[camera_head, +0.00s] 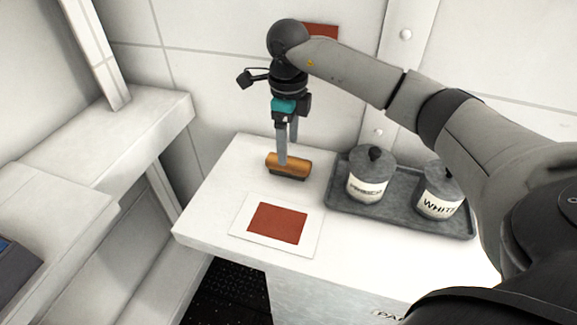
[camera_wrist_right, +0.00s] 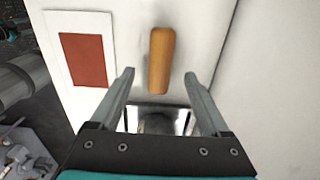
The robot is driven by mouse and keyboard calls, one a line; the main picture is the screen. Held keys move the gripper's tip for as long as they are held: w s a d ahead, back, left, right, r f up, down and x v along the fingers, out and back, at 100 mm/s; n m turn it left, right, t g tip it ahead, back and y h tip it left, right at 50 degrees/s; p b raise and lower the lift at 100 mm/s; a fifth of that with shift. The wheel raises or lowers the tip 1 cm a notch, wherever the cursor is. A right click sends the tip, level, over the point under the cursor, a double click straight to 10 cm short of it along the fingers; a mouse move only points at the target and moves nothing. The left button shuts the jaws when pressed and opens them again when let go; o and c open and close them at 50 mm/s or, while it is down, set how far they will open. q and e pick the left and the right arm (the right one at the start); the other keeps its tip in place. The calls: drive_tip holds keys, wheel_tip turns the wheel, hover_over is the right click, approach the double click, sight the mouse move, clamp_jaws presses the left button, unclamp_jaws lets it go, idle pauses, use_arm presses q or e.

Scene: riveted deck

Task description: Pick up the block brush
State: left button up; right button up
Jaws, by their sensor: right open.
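The block brush (camera_head: 290,168) has an orange-brown wooden block over a thin dark underside and lies on the white table. In the right wrist view the block (camera_wrist_right: 161,60) stands lengthwise, its lower end between the fingertips in the picture. My right gripper (camera_head: 287,153) points down over the brush. Its near finger hides part of the block. In the right wrist view the jaws (camera_wrist_right: 159,74) are apart, with a fingertip on either side and gaps to the wood. I cannot tell the exact height of the tips. My left gripper is not in view.
A white card with a red patch (camera_head: 277,223) lies in front of the brush. A grey tray (camera_head: 400,219) to the right holds two lidded jars (camera_head: 370,178), (camera_head: 438,192). The wall (camera_head: 225,70) rises behind. Bare tabletop (camera_head: 225,190) lies left of the brush.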

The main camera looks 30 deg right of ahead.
sight(289, 159)
drive_tip(key=shift+f, duration=2.7)
clamp_jaws()
